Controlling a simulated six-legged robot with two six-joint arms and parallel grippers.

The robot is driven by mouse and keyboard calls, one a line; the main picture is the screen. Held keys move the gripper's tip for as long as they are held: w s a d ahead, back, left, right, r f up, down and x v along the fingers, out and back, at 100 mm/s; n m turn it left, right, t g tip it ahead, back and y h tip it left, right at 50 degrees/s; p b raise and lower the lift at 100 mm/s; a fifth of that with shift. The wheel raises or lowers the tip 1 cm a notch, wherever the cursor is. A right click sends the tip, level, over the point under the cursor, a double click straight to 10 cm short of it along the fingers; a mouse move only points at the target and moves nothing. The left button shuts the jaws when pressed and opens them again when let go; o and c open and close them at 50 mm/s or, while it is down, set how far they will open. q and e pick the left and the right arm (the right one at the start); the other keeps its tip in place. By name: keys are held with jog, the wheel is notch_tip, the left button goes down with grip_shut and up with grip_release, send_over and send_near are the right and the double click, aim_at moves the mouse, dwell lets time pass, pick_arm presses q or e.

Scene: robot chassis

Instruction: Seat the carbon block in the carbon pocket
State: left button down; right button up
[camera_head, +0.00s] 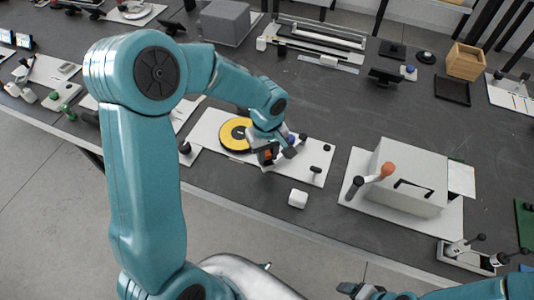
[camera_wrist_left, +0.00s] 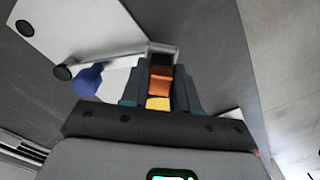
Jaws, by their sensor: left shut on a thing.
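My left gripper (camera_head: 270,157) is over the white plate (camera_head: 317,173) with the yellow disc (camera_head: 234,133). It is shut on a small block with a dark end and an orange face, which I take as the carbon block (camera_wrist_left: 160,86); a bit of orange shows in the head view (camera_head: 267,155). In the left wrist view, the left gripper (camera_wrist_left: 160,95) has the block between its fingers, with a grey frame (camera_wrist_left: 150,48) just beyond it. Whether that frame is the carbon pocket, or touches the block, I cannot tell. My right gripper (camera_head: 358,290) is partly in view at the bottom edge.
A blue knob (camera_wrist_left: 88,80) and a dark knob (camera_wrist_left: 62,72) stand close beside the gripper. A white cube (camera_head: 298,199) lies near the table's front edge. A large grey box (camera_head: 405,178) with an orange-ended lever is to the right. The dark table behind the plate has free room.

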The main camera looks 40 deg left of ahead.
aim_at(266, 153)
pick_arm(q)
jog(key=shift+f, duration=0.35)
jog(key=shift+f, duration=0.15)
jog(key=c, duration=0.8)
grip_release()
jog(key=shift+c, duration=0.2)
notch_tip(266, 153, up, 12)
jog(key=shift+r, duration=0.2)
jog(key=shift+s+f, duration=0.1)
